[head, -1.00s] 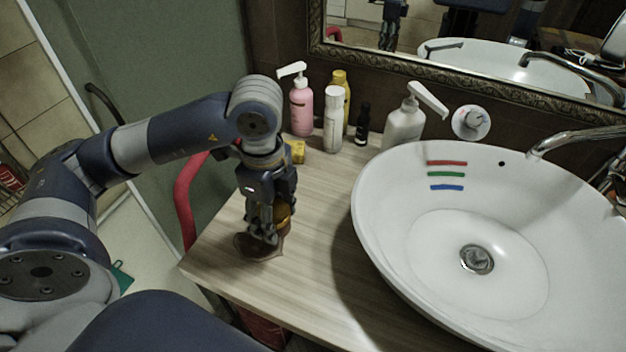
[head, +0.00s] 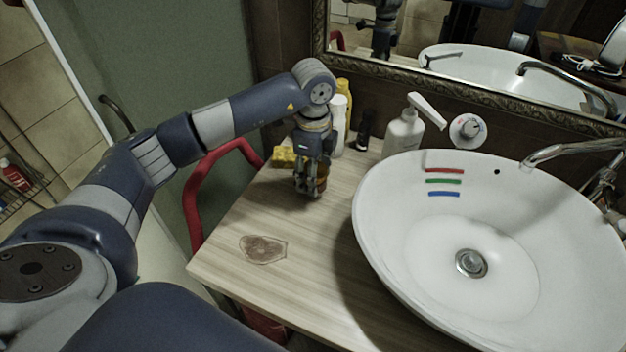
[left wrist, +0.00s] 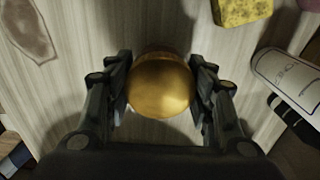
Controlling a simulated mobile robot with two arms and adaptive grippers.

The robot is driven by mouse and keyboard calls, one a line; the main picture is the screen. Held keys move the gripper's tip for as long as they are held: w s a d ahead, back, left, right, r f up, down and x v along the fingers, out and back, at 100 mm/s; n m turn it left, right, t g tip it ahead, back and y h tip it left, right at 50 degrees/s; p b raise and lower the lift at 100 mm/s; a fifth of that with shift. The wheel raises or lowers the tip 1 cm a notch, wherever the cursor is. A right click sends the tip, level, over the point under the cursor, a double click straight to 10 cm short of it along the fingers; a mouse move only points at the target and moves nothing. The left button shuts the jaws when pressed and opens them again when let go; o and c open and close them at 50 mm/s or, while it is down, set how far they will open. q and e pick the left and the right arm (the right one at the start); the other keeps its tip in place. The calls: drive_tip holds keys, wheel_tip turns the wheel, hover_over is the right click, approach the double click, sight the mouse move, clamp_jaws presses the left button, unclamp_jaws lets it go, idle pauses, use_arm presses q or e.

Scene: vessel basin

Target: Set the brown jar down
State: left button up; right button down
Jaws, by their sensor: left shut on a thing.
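The brown jar (head: 322,178) shows partly behind my left gripper (head: 306,190) in the head view, over the back part of the wooden counter (head: 300,240). In the left wrist view its round golden-brown lid (left wrist: 161,86) sits between the two fingers of my left gripper (left wrist: 161,92). The left gripper is shut on the jar and points down. The jar appears upright and close to the counter; I cannot tell whether its base touches. My right gripper is not in view.
A brown stain-like patch (head: 263,249) lies on the counter's front left. A yellow sponge (head: 284,157) is left of the gripper. A white bottle (head: 338,125), dark bottle (head: 363,131) and white pump bottle (head: 403,134) stand behind. The white basin (head: 390,255) fills the right.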

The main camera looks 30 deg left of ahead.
use_arm(q)
wheel_tip(320, 180, down, 2)
drive_tip(key=shift+s+f+p, duration=0.1)
drive_tip(key=shift+f+p, duration=0.05)
drive_tip(key=shift+p, duration=0.25)
drive_tip(key=shift+f, duration=0.3)
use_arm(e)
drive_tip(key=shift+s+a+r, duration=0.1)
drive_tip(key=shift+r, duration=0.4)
use_arm(q)
drive_tip(key=shift+f, duration=0.1)
drive_tip(key=shift+f, duration=0.15)
drive_tip(key=o, duration=1.2)
drive_tip(key=shift+c, duration=0.2)
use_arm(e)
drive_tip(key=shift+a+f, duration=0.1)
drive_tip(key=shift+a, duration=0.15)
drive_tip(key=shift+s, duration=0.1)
